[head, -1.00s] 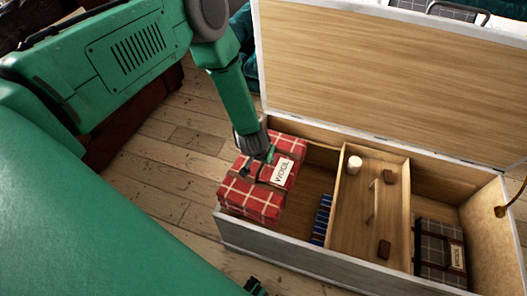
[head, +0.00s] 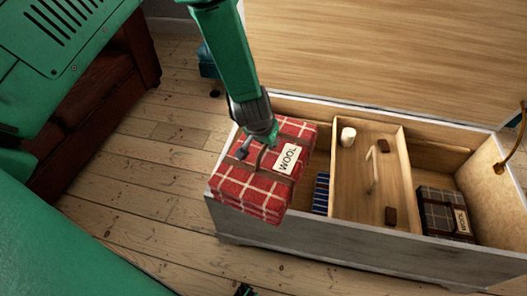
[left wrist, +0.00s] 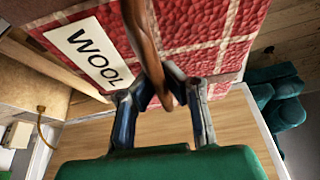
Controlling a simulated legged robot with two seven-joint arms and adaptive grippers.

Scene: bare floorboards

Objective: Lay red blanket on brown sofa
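The red plaid blanket (head: 258,172) is a folded bundle with brown straps and a white WOOL label. It hangs over the left end of the open chest. My left gripper (head: 262,145) is on its strap; in the left wrist view the fingers (left wrist: 162,98) close around the brown strap, with the blanket (left wrist: 195,35) beyond them.
Bare floorboards (head: 140,190) lie between chest and sofa.

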